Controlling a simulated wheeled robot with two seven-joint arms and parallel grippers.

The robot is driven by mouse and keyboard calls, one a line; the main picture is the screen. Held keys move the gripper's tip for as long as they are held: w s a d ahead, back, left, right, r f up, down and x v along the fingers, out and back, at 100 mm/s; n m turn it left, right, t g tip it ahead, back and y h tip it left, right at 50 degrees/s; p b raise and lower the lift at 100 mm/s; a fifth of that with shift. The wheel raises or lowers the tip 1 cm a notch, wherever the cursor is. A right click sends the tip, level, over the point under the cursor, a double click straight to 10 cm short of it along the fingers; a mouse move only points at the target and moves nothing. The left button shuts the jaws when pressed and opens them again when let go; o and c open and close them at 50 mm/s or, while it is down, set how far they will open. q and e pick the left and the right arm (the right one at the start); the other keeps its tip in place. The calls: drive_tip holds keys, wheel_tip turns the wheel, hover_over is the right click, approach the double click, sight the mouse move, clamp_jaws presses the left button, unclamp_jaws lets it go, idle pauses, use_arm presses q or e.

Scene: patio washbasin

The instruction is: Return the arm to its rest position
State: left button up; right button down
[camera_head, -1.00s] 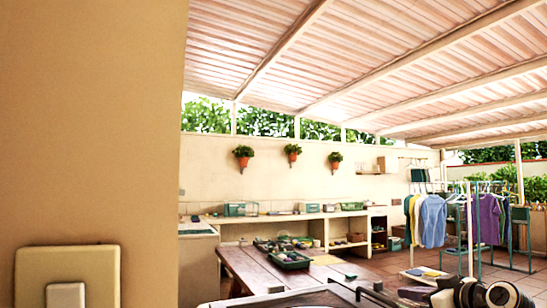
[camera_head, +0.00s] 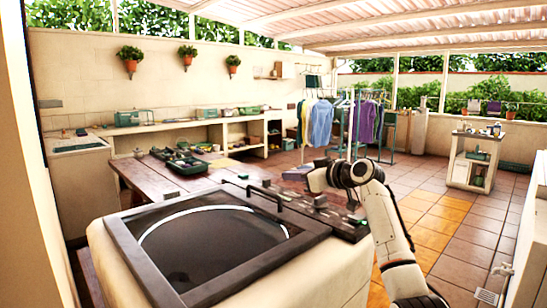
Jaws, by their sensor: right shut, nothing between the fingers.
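My right arm (camera_head: 385,235), white with black joints, rises from the lower right in the head view. Its forearm end with the right gripper (camera_head: 318,180) bends to the left above the far corner of the washing machine. The gripper is small and partly hidden by the wrist; it is shut and holds nothing. My left gripper is not in the head view.
A top-loading washing machine (camera_head: 120,232) with a dark round lid stands close in front. Behind it are a wooden table (camera_head: 135,172) with a green tray (camera_head: 188,168), a clothes rack (camera_head: 352,125) and a small shelf cart (camera_head: 455,165). Tiled floor (camera_head: 450,235) is clear at right.

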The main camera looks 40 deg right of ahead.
drive_tip(key=b+v, duration=0.2)
drive_tip(key=v, duration=0.7)
drive_tip(key=shift+s, duration=0.4)
drive_tip(key=shift+d, duration=0.2)
